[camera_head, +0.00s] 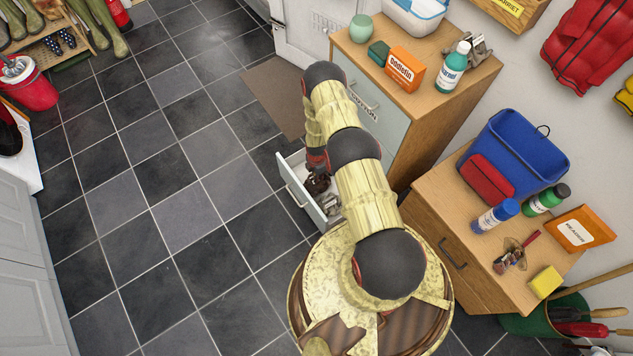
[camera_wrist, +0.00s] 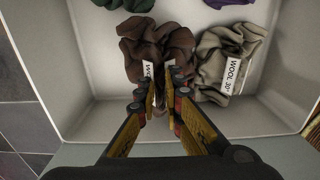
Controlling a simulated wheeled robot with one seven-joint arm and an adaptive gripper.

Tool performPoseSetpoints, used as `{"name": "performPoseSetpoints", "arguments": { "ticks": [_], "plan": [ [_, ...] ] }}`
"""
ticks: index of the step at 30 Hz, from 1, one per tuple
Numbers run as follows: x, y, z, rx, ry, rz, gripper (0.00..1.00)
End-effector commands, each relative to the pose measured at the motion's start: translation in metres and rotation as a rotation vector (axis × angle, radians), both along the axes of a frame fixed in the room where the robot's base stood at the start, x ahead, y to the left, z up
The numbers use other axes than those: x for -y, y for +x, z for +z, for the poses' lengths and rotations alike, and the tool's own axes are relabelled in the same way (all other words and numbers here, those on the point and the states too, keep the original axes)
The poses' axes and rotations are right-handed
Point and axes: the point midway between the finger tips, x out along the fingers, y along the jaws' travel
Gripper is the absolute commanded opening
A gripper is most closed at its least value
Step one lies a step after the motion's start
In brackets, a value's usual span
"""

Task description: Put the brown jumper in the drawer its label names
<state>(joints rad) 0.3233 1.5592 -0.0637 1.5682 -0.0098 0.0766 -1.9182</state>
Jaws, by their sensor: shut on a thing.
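The brown jumper (camera_wrist: 158,48) lies crumpled in an open white drawer (camera_wrist: 88,120) in the wrist view. My gripper (camera_wrist: 163,88) is shut on its near side. A white label on the brown jumper is mostly hidden by the fingers; only a "W" shows. In the head view the brown jumper (camera_head: 318,184) is in the pulled-out drawer (camera_head: 298,190) low on the cabinet, and my gripper (camera_head: 317,160) reaches down into it. An upper drawer (camera_head: 362,95) of that cabinet is closed; my arm partly covers its label.
A beige jumper (camera_wrist: 229,62) labelled "WOOL 30°" lies right of the brown one. Green (camera_wrist: 135,5) and purple (camera_wrist: 228,2) cloths lie at the far side. A second cabinet (camera_head: 440,230) stands right. The tiled floor (camera_head: 170,200) left is clear.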

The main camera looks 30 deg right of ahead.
Motion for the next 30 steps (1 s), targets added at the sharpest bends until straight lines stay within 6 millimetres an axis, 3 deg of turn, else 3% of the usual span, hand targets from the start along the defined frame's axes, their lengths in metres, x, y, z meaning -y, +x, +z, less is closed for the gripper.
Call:
{"name": "performPoseSetpoints", "arguments": {
  "ticks": [8,20,21,30],
  "plan": [
    [0.000,0.000,-0.035,0.000,0.000,0.000,0.00],
    [0.000,-0.001,-0.039,-0.001,0.000,0.000,0.00],
    [0.000,-0.001,-0.038,-0.001,0.000,0.000,0.11],
    [0.000,-0.001,-0.038,-0.001,0.000,0.000,0.27]
  ]
}}
